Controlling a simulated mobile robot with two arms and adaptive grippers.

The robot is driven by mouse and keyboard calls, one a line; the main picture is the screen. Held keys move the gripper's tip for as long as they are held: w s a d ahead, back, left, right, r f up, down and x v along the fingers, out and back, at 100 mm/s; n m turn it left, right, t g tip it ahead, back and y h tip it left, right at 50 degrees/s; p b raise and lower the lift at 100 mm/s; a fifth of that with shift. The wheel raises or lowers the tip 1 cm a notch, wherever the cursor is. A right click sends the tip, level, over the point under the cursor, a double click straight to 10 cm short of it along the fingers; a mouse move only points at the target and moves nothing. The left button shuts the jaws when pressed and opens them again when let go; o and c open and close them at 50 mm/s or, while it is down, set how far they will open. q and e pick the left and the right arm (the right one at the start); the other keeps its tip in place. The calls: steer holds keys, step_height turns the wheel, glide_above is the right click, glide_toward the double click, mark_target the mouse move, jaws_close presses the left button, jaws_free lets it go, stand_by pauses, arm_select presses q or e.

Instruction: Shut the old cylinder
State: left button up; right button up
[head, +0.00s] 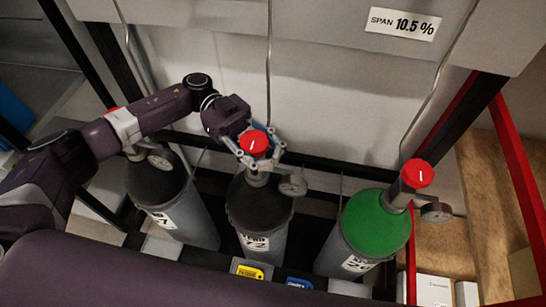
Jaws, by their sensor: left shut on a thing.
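Three gas cylinders stand in a row in the head view. The left one (155,182) has a dark top and a grey body. The middle one (258,205) is also dark-topped with a label on its front. The right one (375,222) has a green top. The middle cylinder's red valve knob (254,142) has a white mark on it. The left cylinder's knob is mostly hidden behind my left arm. My right gripper is not visible.
Small gauges hang at the valves, one beside the middle knob (292,186) and one at the right cylinder (436,212). Thin pipes run up the wall. A sign reads SPAN 10.5 % (403,24). A red frame (518,170) and shelves stand at the right.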

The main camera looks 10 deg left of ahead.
arm_select(q)
steer(key=o, duration=1.2)
steer(key=shift+o, duration=0.2)
step_height(320, 180, up, 10)
